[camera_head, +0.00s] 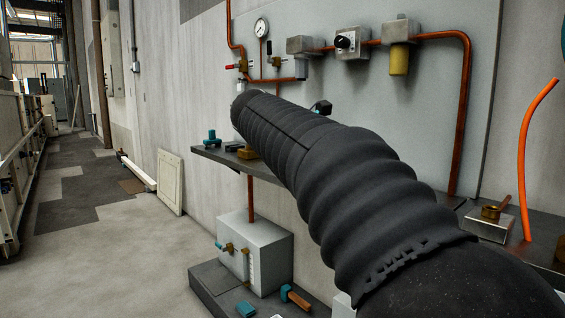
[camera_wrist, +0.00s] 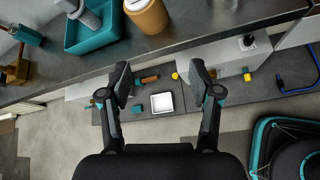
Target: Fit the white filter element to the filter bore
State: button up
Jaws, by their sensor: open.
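My gripper (camera_wrist: 160,76) is open and empty in the wrist view, its two fingers spread wide over the front edge of a dark shelf. A teal tray (camera_wrist: 98,42) on the shelf holds a pale grey-white cylinder (camera_wrist: 92,18), cut off by the top edge; I cannot tell for sure that it is the filter element. A tan cylinder (camera_wrist: 150,20) with a pale top stands right of the tray. In the head view a grey filter head with a yellow lower part (camera_head: 399,62) hangs on the wall panel. No open filter bore can be made out.
The shelf (camera_wrist: 225,18) carries small teal and brass parts at left. A lower slab (camera_wrist: 190,98) holds a white square dish (camera_wrist: 162,102) and small pieces. In the head view, a grey box (camera_head: 262,255) stands below, and an orange hose (camera_head: 524,150) rises right. My arm hides the middle.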

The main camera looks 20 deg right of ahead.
jog(key=w+d+r+n+h+b, duration=0.2)
jog(key=w+d+r+n+h, duration=0.1)
jog(key=w, duration=0.2)
jog(key=shift+g+y, duration=0.3)
jog(key=shift+g, duration=0.1)
jog(key=b+x, duration=0.1)
jog(key=x, duration=1.2)
jog(key=shift+s+d+b, duration=0.1)
jog(key=shift+d+b, duration=0.15)
jog(key=shift+b, duration=0.05)
jog(key=shift+f, duration=0.1)
grip_shut()
